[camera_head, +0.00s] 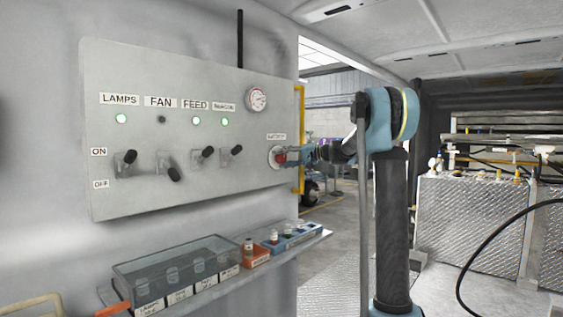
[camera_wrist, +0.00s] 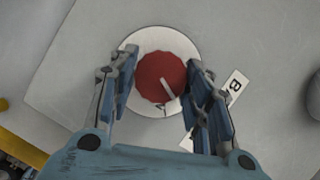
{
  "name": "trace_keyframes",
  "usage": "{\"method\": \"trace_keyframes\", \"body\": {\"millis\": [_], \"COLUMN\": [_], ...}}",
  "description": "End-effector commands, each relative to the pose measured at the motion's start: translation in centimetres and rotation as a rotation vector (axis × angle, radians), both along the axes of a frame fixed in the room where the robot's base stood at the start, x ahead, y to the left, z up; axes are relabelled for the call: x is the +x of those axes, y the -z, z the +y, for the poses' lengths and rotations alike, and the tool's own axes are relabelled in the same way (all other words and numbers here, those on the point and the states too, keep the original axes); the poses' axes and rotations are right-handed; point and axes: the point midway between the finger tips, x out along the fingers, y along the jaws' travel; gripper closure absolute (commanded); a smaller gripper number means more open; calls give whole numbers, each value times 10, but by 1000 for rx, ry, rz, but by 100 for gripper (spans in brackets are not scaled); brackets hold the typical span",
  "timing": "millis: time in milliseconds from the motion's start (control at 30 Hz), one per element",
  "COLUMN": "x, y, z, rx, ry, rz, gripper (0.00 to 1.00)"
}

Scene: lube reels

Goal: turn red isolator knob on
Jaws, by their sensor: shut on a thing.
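The red isolator knob (camera_head: 281,158) sits on a pale round plate at the right end of the grey switch panel (camera_head: 240,178), under a small label. In the wrist view the red knob (camera_wrist: 160,76) has a scalloped edge and a white pointer line, angled to the lower right in the picture. My gripper (camera_wrist: 162,72) faces the panel, with its blue fingers on either side of the knob, and is shut on it. The gripper (camera_head: 300,156) also shows at the panel's right end in the head view. The fingers hide part of the round plate (camera_wrist: 128,48).
The panel has several black toggle levers (camera_head: 126,158); the FAN lever (camera_head: 172,173) points down. The FAN light (camera_head: 161,119) is dark; the other lights are green. A gauge (camera_head: 257,99) sits above the knob. A shelf (camera_head: 225,278) with bins and bottles runs below.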

Motion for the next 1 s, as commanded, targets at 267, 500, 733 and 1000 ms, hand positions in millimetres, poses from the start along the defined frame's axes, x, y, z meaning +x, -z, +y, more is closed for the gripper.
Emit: {"method": "trace_keyframes", "body": {"millis": [267, 500, 733, 1000], "x": [3, 3, 2, 2], "y": [4, 4, 5, 5], "z": [-4, -3, -3, -1], "rx": [132, 209, 243, 250], "ry": [8, 7, 7, 5], "rz": [172, 271, 315, 325], "gripper": [79, 79, 79, 79]}}
